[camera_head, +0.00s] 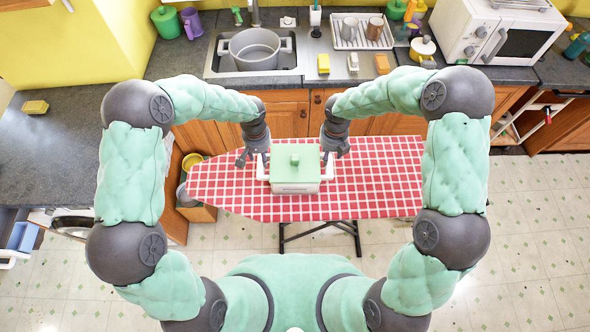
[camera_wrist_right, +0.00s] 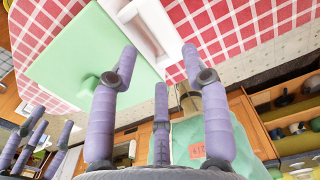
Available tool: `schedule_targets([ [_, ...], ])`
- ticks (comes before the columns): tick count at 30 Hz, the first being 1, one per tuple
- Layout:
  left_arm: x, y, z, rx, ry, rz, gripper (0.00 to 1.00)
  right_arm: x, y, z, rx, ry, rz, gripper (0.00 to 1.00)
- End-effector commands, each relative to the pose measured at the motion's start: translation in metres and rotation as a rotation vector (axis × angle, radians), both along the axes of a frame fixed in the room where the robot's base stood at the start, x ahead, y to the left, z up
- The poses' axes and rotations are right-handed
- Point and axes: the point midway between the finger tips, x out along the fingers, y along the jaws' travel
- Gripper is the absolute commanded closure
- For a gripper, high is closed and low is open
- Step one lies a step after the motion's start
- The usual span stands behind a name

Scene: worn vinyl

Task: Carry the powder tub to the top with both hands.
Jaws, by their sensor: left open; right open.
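The powder tub (camera_head: 296,180) is a white box with a green lid and knob, with a white handle on each side. It stands on the red-and-white checked ironing board (camera_head: 385,180). My left gripper (camera_head: 254,160) is open above the tub's left handle. My right gripper (camera_head: 335,150) is open above the right handle. In the right wrist view, the green lid (camera_wrist_right: 85,60) and white handle (camera_wrist_right: 150,25) lie just beyond the spread fingers of my right gripper (camera_wrist_right: 160,65). My left gripper's fingers (camera_wrist_right: 30,140) also show there.
The grey worktop (camera_head: 62,140) runs along the left and back. It holds a sink with a pot (camera_head: 254,50), a dish rack (camera_head: 362,32), a microwave (camera_head: 500,35) and a yellow sponge (camera_head: 35,107). The left worktop is mostly clear. A wooden box (camera_head: 195,205) stands left of the board.

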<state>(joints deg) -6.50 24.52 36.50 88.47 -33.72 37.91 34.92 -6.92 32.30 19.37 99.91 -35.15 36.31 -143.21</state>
Motion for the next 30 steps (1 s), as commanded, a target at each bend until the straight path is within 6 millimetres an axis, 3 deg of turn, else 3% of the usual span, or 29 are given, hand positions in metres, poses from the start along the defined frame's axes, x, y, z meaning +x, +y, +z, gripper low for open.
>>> schedule_targets([
  [6,-0.001,0.0,-0.038,0.0,0.003,0.0,0.53,-0.001,0.0,-0.038,0.0,0.003,0.0,0.53],
  [12,0.0,0.0,-0.062,0.0,0.001,-0.001,0.53,0.0,0.0,-0.062,0.0,0.001,0.0,0.53],
  [27,0.0,0.0,-0.072,-0.001,-0.001,0.0,0.53,0.0,0.0,-0.072,0.001,-0.001,0.0,0.53],
  [30,0.0,0.0,-0.072,-0.001,-0.001,-0.001,0.81,0.0,0.0,-0.072,0.001,-0.001,0.0,0.81],
])
